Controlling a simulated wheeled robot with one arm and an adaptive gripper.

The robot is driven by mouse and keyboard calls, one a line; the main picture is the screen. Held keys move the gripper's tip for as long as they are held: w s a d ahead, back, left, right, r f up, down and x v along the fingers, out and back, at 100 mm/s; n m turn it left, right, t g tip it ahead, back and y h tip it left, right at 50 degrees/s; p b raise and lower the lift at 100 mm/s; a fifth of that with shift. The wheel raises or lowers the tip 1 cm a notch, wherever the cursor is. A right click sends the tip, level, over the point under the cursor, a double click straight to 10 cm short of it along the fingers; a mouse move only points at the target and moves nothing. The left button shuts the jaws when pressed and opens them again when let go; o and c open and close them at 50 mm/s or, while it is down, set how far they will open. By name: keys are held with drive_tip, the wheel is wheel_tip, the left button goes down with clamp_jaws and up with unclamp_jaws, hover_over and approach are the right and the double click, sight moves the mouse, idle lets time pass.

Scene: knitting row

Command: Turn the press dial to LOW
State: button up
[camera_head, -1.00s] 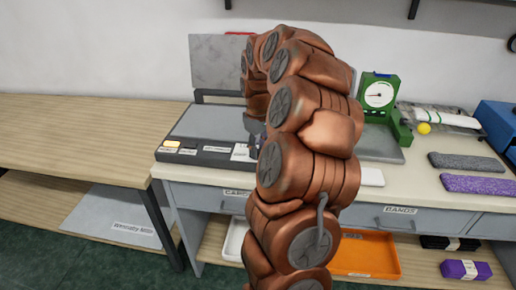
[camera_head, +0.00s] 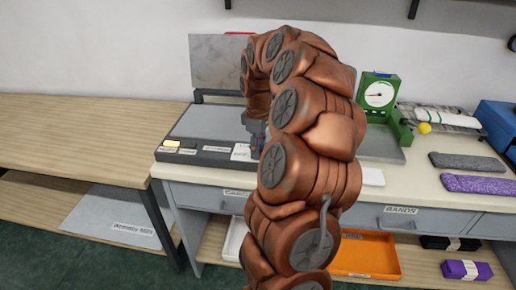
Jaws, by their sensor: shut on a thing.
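The press is a low grey machine with a dark front panel (camera_head: 195,152) and a raised flat grey lid (camera_head: 217,62), on the bench. The panel has a lit yellowish button (camera_head: 171,144) and several small white labels too small to read. My gripper (camera_head: 256,147) is at the right part of this panel, pointing down and shut on the press dial. The dial itself and its pointer are hidden behind my gripper and arm, so I cannot tell its setting.
A green scale (camera_head: 379,91) with a round white face stands to the right on the bench. Grey (camera_head: 466,161) and purple (camera_head: 478,185) knitted strips lie farther right. An orange tray (camera_head: 366,256) is on the shelf below. The wooden table (camera_head: 80,135) at left is clear.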

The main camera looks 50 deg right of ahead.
drive_tip(key=o, duration=1.2)
drive_tip(key=shift+c, duration=0.2)
drive_tip(key=shift+r, duration=0.1)
wheel_tip(320, 180, up, 12)
drive_tip(key=shift+a, duration=0.1)
